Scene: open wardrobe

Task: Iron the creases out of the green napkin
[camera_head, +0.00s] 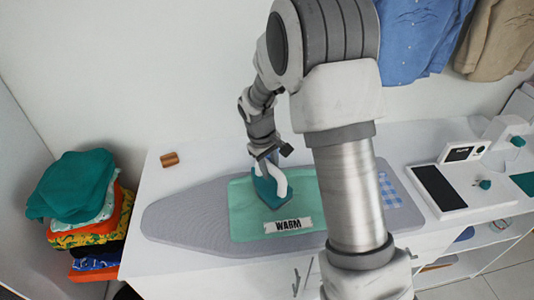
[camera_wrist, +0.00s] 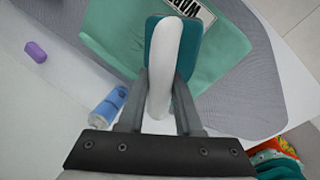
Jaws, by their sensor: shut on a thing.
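The green napkin (camera_head: 245,222) lies on the grey ironing board and also shows in the wrist view (camera_wrist: 115,42). A label reading WARM (camera_head: 288,225) lies at its near edge. A teal iron (camera_head: 268,196) with a white handle rests over the napkin; I cannot tell whether its sole touches the cloth. My gripper (camera_head: 265,160) is shut on the iron's white handle (camera_wrist: 164,55), one finger on each side. My arm hides the right part of the napkin. Creases are too faint to make out.
The ironing board (camera_head: 180,220) lies on a white counter. A small brown block (camera_head: 169,159) sits behind it. A base with a panel (camera_head: 440,188) stands right. Folded clothes (camera_head: 75,190) are stacked left. A blue bottle (camera_wrist: 108,106) and purple object (camera_wrist: 36,51) lie nearby.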

